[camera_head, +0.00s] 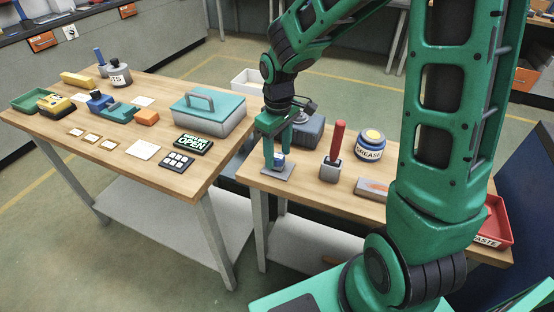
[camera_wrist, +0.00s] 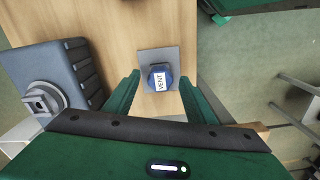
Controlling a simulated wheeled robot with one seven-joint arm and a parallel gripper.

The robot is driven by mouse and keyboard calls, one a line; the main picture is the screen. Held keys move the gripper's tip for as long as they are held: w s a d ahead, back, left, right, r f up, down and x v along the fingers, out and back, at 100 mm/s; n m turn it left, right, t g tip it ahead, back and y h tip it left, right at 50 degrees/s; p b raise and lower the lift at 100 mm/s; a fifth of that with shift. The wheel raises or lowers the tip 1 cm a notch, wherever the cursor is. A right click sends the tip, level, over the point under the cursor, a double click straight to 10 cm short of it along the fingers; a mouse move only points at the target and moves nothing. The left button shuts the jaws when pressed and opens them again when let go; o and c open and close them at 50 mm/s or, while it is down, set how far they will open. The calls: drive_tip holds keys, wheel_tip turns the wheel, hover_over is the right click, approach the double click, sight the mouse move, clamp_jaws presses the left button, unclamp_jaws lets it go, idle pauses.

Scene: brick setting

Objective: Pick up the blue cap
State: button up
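The blue cap (camera_wrist: 158,80) has a white label reading VENT and sits on a small grey plate (camera_wrist: 150,57) on the right wooden table. In the head view the cap (camera_head: 279,161) shows only partly, behind and below my fingers. My gripper (camera_head: 276,157) points down over the plate. In the wrist view my gripper (camera_wrist: 160,82) is open, one finger on each side of the cap, with a visible gap on both sides. I cannot tell how far the fingertips are above the plate.
A blue-grey box (camera_wrist: 55,75) stands close left of my fingers in the wrist view. A red-handled tool (camera_head: 336,145), a grease jar (camera_head: 371,147) and a red waste tray (camera_head: 497,222) are to the right. The left table (camera_head: 125,165) is crowded.

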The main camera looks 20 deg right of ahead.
drive_tip(key=c, duration=1)
drive_tip(key=shift+r, duration=0.1)
